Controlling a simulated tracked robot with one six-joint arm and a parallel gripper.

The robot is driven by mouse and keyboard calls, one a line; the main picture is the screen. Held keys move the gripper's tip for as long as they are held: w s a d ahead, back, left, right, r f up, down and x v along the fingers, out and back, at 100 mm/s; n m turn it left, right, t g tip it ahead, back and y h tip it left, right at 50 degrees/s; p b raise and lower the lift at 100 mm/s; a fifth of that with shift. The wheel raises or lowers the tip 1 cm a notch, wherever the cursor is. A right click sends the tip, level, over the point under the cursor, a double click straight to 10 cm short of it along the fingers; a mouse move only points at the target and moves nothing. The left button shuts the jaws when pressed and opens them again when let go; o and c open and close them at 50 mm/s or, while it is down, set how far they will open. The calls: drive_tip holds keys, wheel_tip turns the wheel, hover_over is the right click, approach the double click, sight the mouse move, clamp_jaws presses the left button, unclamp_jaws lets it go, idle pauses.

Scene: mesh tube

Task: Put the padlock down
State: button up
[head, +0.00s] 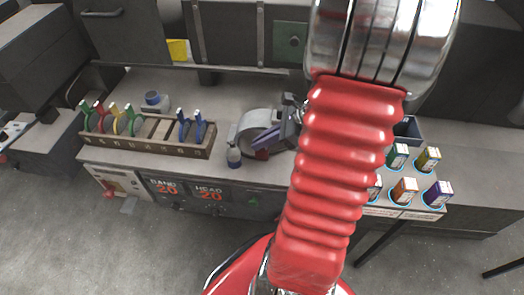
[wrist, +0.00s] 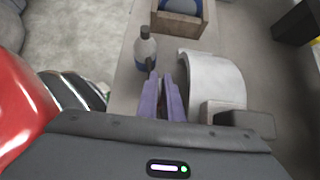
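I cannot make out a padlock in either view. My gripper (head: 270,140) is low over the bench beside a grey curved band, partly behind my red arm sleeve in the head view. In the wrist view its two purple fingers (wrist: 160,82) point away, almost parallel, with a narrow gap between them. The grey band (wrist: 215,75) stands just right of the fingers. A bottle (wrist: 145,52) with a dark cap and blue lower part stands just beyond them.
A rack (head: 150,144) with several coloured pieces stands on the bench (head: 215,88) at left. A small blue round item (head: 152,97) lies behind it. Bare bench lies behind the grey band.

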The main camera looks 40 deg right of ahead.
clamp_jaws()
drive_tip(key=shift+r, duration=0.2)
wheel_tip(320, 180, up, 10)
drive_tip(key=shift+f, duration=0.15)
idle(0.5)
drive_tip(key=shift+w, duration=0.15)
idle(0.3)
